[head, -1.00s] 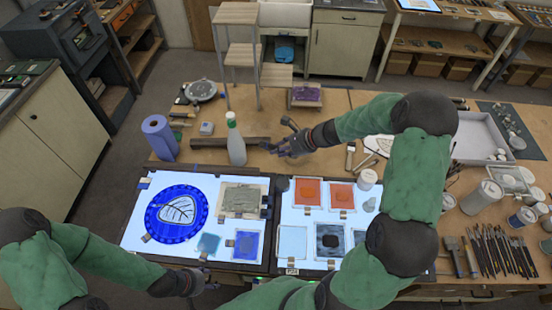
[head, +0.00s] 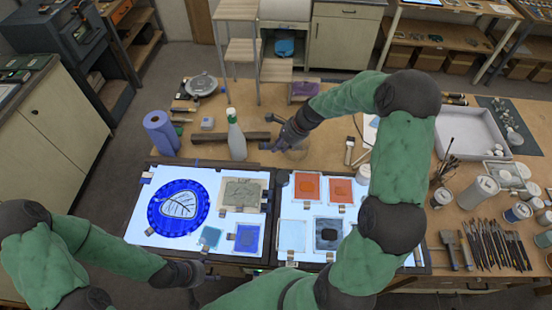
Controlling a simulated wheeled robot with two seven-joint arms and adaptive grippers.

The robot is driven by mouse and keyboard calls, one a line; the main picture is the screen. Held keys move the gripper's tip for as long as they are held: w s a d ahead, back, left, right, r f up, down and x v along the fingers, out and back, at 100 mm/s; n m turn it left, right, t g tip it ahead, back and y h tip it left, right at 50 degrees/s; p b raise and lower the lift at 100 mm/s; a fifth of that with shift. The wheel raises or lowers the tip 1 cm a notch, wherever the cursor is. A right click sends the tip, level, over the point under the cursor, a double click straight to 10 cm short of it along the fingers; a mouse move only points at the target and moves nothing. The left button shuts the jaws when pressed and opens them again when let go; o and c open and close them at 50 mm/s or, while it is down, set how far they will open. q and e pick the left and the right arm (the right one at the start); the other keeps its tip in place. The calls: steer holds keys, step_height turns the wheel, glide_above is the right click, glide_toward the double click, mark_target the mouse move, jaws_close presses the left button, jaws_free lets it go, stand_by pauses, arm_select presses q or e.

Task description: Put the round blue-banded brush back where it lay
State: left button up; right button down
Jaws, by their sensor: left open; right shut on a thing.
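My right gripper (head: 272,145) is over the back part of the bench, beside the green-capped white bottle (head: 236,140). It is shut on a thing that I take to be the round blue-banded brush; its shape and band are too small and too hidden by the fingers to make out. Several brushes (head: 492,246) lie in a row on the bench at the right, well away from this gripper. My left gripper (head: 203,273) is open and empty, low at the front edge of the light table.
The light table (head: 136,226) carries a blue leaf roundel (head: 178,208) and several coloured glass squares. A blue paper roll (head: 160,134) stands at the back left. White jars (head: 478,192) stand at the right, near a grey tray (head: 470,130). My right arm crosses above the bench.

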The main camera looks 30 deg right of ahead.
steer(key=shift+a+n+g+h, duration=0.1)
steer(key=shift+n+g+h, duration=0.5)
steer(key=shift+g+h, duration=0.3)
steer(key=shift+n+g+h+b, duration=0.3)
steer(key=shift+n+g+h, duration=0.2)
steer(key=shift+g+h, duration=0.4)
steer(key=shift+h, duration=0.3)
